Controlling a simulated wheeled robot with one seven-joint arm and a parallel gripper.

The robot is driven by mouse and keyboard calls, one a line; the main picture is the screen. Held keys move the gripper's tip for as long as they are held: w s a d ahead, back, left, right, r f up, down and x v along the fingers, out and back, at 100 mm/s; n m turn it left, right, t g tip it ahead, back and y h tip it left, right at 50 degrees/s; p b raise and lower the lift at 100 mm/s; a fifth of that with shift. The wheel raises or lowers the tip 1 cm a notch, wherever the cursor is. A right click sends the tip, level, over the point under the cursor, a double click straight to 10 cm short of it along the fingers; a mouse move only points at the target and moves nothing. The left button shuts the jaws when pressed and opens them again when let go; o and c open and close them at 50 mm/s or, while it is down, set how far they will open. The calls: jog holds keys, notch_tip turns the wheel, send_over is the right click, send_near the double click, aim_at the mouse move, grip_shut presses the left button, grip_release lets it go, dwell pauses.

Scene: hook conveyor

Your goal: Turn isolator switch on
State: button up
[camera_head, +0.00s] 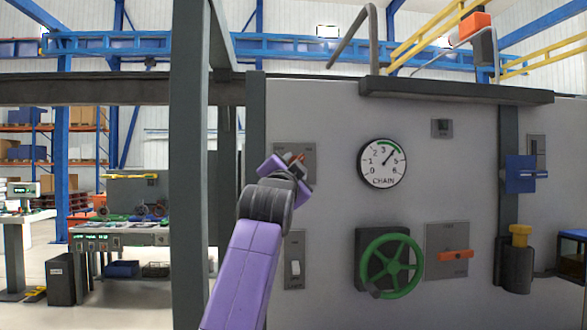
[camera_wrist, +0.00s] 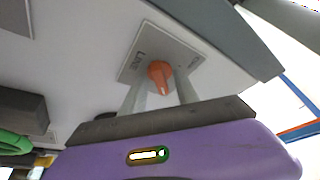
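An orange rotary knob (camera_wrist: 160,76) sits on a square grey plate (camera_wrist: 140,56) on the wall panel, with lettering that looks like "LINE" at one side. In the wrist view, my gripper (camera_wrist: 161,84) is open, with one pale finger on each side of the knob. I cannot tell whether the fingers touch it. In the head view, my gripper (camera_head: 296,166) is at the upper left of the panel and hides most of this plate (camera_head: 308,150). A second orange handle (camera_head: 456,255), horizontal on its own plate, is at lower right; its label is unreadable.
The grey panel (camera_head: 330,120) also carries a CHAIN gauge (camera_head: 383,163), a green handwheel (camera_head: 400,265), a small white rocker switch (camera_head: 295,268) and a blue box (camera_head: 520,174) at right. A dark upright post (camera_head: 188,130) stands just left of my arm.

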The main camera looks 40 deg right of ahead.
jog(key=b+v, duration=0.1)
jog(key=v, duration=0.6)
jog(key=shift+s+a, duration=0.25)
jog(key=shift+s, duration=0.05)
jog(key=shift+f, duration=0.15)
dwell(0.4)
